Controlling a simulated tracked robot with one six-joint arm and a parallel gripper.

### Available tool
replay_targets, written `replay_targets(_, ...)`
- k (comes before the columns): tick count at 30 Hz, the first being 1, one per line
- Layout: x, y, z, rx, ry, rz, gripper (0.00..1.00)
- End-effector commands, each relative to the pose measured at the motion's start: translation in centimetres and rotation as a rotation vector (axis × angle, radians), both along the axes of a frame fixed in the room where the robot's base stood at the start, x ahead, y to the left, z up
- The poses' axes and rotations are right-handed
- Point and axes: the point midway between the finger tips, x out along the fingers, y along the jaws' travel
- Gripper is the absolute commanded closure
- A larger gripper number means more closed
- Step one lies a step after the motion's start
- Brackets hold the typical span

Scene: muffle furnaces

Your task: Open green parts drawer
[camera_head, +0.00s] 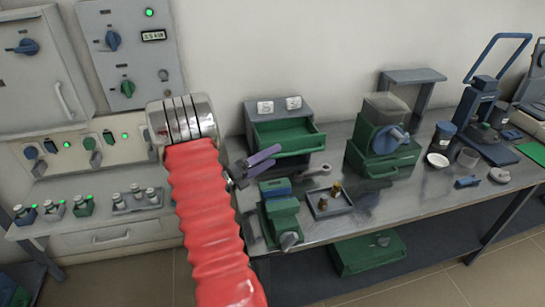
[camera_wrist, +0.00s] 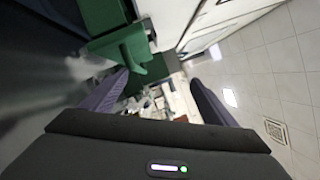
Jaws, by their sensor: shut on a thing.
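The green parts drawer (camera_head: 290,138) sits in a dark grey cabinet (camera_head: 251,112) on the metal bench in the head view. It stands partly pulled out, with its inside showing from above. My gripper (camera_head: 277,156) has purple-grey fingers at the drawer's front, just below its edge. It is shut on the drawer's handle, though the contact itself is hard to see. In the wrist view, a green part with a handle shape (camera_wrist: 135,62) shows near the left fingertip, with my gripper's fingers (camera_wrist: 160,78) on both sides of the picture's middle.
A green vise-like device (camera_head: 282,212) and a small tray (camera_head: 329,203) with brass pieces stand in front of the cabinet. A green machine (camera_head: 385,145) is to the right. A green box (camera_head: 368,253) lies below the bench. Control panels fill the left.

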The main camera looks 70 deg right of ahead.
Motion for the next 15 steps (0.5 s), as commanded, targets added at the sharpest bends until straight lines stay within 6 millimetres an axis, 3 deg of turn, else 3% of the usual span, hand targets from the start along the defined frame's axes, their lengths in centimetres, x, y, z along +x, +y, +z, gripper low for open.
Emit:
replay_targets(5, 0.8, 0.8, 0.4, -0.014, 0.001, 0.0, 0.41)
replay_targets(6, 0.9, 0.9, 0.4, -0.015, 0.002, 0.0, 0.48)
replay_targets(7, 1.0, 1.0, 0.3, -0.015, 0.002, 0.0, 0.67)
replay_targets(8, 1.0, 1.1, 0.3, -0.014, 0.002, 0.0, 0.71)
replay_targets(15, 1.7, 2.0, -0.2, -0.009, 0.003, -0.001, 0.71)
